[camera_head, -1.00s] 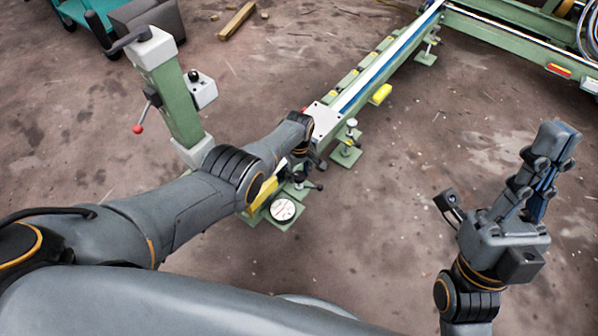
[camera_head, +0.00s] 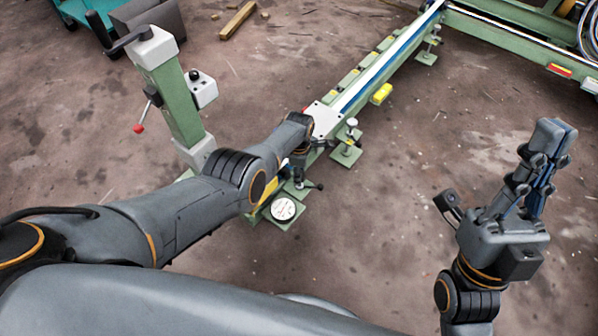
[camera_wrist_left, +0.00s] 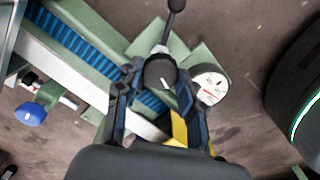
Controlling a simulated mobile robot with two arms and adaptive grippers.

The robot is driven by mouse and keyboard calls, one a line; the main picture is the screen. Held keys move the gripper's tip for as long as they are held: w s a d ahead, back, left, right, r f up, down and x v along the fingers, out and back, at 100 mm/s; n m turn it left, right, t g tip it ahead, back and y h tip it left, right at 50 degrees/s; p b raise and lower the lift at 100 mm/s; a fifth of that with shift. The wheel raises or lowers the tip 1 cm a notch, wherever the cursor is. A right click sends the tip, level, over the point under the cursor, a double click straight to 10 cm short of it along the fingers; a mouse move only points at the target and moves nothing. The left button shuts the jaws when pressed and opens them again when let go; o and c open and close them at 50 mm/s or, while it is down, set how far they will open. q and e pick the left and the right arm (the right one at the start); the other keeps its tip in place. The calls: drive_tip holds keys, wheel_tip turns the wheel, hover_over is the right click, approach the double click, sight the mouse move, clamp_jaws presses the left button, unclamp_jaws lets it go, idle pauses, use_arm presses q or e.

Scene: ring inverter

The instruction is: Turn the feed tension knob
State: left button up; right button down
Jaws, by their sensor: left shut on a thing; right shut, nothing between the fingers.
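The black round knob (camera_wrist_left: 160,72) with a white pointer mark sits on the green machine frame in the left wrist view. My left gripper (camera_wrist_left: 158,84) is shut on it, one blue-lined finger on each side. In the head view my left forearm hides most of this gripper and the knob. A round white dial gauge (camera_head: 283,209) lies just in front of the hold; it also shows right of the knob in the left wrist view (camera_wrist_left: 208,86). My right gripper (camera_head: 556,130) is shut and empty, raised at the right, away from the machine.
A green rail with a blue strip (camera_head: 372,75) runs to the upper right. A green post with a grey crank head (camera_head: 175,95) stands left of my arm. A green frame (camera_head: 520,45) is at the upper right. The floor between the rail and my right gripper is clear.

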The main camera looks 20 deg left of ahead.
use_arm(q)
drive_tip(key=shift+s+n, duration=0.1)
drive_tip(key=shift+n, duration=1)
drive_tip(key=o, duration=1.2)
drive_tip(key=shift+r, duration=0.1)
drive_tip(key=shift+d+r, duration=0.1)
drive_tip(key=shift+r, duration=1.3)
wheel_tip(320, 180, up, 9)
drive_tip(key=shift+f, duration=0.1)
